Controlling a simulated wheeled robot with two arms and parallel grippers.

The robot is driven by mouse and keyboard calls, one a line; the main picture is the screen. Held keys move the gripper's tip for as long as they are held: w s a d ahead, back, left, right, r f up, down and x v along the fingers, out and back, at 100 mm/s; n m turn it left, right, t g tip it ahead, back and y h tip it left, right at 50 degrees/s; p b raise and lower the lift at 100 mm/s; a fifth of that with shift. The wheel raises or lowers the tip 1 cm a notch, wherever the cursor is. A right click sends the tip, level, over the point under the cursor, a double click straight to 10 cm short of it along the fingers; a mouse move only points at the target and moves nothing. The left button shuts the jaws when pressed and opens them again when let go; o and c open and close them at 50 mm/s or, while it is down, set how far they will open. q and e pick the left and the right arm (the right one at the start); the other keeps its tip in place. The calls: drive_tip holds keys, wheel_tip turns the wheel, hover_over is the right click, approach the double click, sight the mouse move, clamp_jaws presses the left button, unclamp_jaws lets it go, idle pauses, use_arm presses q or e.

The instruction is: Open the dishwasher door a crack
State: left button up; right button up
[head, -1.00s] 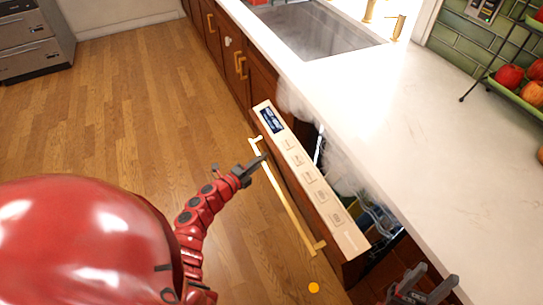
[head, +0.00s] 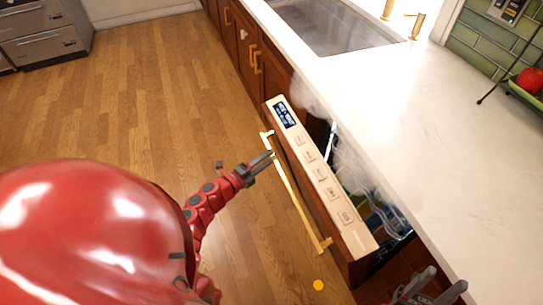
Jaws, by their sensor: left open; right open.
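The dishwasher door (head: 335,195) is tilted open, with a gap between its control panel top and the counter. Steam rises from the gap, and part of a rack with dishes (head: 383,217) shows inside. A long gold handle (head: 295,198) runs along the door's front. My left gripper (head: 267,160) is open at the handle's upper end; whether it touches the handle I cannot tell. My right gripper (head: 432,286) is open and empty at the bottom right, near the open side of the dishwasher, partly cut off by the frame edge.
A white counter (head: 400,120) with a sink (head: 335,25) runs along the right side. Wooden cabinets (head: 245,50) with gold handles stand beyond the door. The wooden floor (head: 130,110) is clear on the left.

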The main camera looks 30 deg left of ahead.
use_arm(q)
drive_tip(key=b+v, duration=0.1)
drive_tip(key=v, duration=1.3)
drive_tip(key=shift+b, duration=0.3)
drive_tip(key=shift+s, duration=0.15)
